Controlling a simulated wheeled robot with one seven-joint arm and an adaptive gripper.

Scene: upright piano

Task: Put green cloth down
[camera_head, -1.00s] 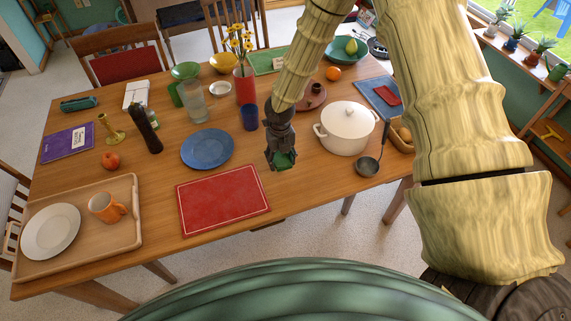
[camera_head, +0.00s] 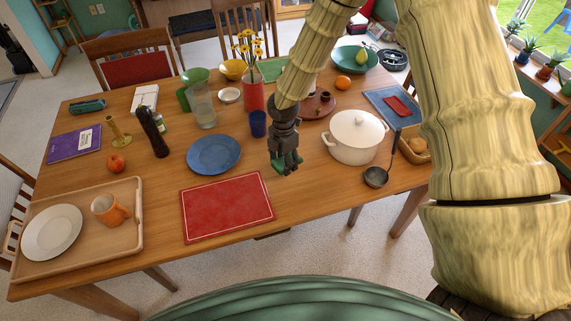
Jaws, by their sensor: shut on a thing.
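My gripper (camera_head: 287,168) points down over the wooden table (camera_head: 330,185), between the blue plate and the white pot. It is shut on the green cloth (camera_head: 276,158), of which only small dark green bits show around the fingers. Most of the cloth is hidden by the gripper. I cannot tell whether the cloth touches the table top.
A red placemat (camera_head: 227,207) lies in front, left of the gripper. A blue plate (camera_head: 214,154), a blue cup (camera_head: 257,123) and a white lidded pot (camera_head: 354,137) stand close by. A ladle (camera_head: 377,177) lies right. Bare table lies under and right of the gripper.

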